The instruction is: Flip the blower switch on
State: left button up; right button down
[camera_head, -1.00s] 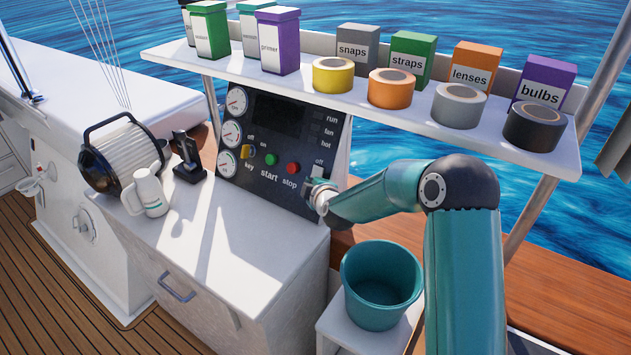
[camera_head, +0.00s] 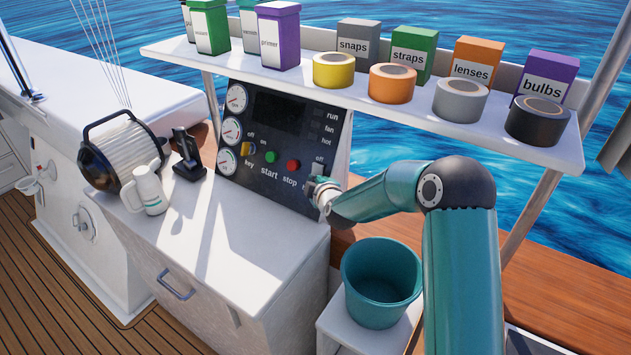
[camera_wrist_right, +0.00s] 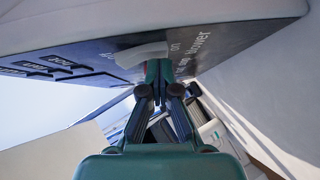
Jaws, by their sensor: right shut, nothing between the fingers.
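The dark control panel (camera_head: 262,172) stands upright at the back of the white counter. The blower switch is at its lower right, under an "off" label, and is small and partly hidden by my right gripper (camera_head: 319,183) in the head view. In the right wrist view a pale switch lever (camera_wrist_right: 140,54) sticks out of the panel beside the word "on", with "blower" printed nearby. My right gripper (camera_wrist_right: 155,72) is shut and empty, its fingertips right at the lever; I cannot tell if they touch. My left gripper is not in view.
A shelf (camera_head: 400,108) with boxes and tape rolls overhangs the panel. Start (camera_head: 270,157) and stop (camera_head: 293,165) buttons and a key switch (camera_head: 246,149) sit left of my gripper. A teal bucket (camera_head: 381,285) stands below my forearm. A white jug (camera_head: 147,188) stands on the counter.

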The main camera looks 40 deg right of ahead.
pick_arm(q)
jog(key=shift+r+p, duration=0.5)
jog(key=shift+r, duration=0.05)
pick_arm(e)
jog(key=shift+r, duration=0.8)
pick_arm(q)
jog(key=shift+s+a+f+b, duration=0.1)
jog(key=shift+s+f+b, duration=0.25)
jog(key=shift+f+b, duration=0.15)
pick_arm(e)
jog(key=s+a+r, duration=0.3)
jog(key=s+a, duration=0.4)
jog(key=s, duration=0.3)
jog(key=shift+s, duration=0.25)
